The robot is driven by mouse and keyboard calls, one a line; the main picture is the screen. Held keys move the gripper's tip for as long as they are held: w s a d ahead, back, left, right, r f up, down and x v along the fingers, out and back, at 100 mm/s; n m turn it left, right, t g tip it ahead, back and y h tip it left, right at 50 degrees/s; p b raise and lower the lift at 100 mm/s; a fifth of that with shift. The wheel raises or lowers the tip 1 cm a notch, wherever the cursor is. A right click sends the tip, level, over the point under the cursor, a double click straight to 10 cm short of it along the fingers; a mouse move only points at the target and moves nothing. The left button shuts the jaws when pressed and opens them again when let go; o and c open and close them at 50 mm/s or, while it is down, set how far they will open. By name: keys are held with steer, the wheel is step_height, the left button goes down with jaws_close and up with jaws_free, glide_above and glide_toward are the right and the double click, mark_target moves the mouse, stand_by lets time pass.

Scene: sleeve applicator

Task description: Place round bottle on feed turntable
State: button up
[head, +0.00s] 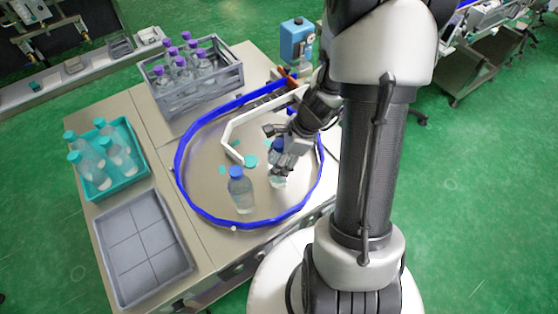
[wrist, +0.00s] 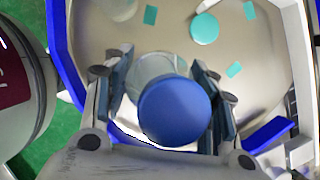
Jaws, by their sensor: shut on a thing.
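My gripper (head: 283,152) is over the feed turntable (head: 215,165), a round metal plate inside a blue rim. It is shut on a clear round bottle with a blue cap; the cap (wrist: 175,110) sits between the two fingers in the wrist view. In the head view the held bottle (head: 278,181) is upright, partly hidden by my fingers, at the right part of the turntable. I cannot tell whether its base touches the plate. A second blue-capped bottle (head: 241,192) stands upright on the turntable, to the left and nearer the front.
A white guide rail (head: 230,140) crosses the turntable's back half; flat teal pieces (head: 251,161) lie near it. A grey crate (head: 205,90) holds purple-capped bottles. A teal tray (head: 112,192) holds teal-capped bottles. A divided grey tray (head: 140,245) is empty. The turntable's left side is clear.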

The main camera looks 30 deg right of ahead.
steer(key=shift+r, duration=0.1)
steer(key=o, duration=1.5)
steer(key=p+v, duration=0.5)
steer(key=v, duration=0.7)
steer(key=s+a+r+n+h, duration=0.2)
steer(key=a+r+n, duration=0.7)
steer(key=r+n, duration=0.2)
steer(key=shift+s+a+r+n+t+h, duration=0.35)
steer(key=shift+s+a+r+n, duration=0.8)
steer(key=shift+n, duration=1.1)
steer(key=shift+s+a+r+n+t+h, duration=0.35)
steer(key=shift+s+a+r+n, duration=0.35)
steer(key=shift+s+r+n, duration=1)
steer(key=shift+s+a+r+n+t+h, duration=0.3)
steer(key=shift+s+a+r+n, duration=0.6)
steer(key=shift+s+n, duration=1.35)
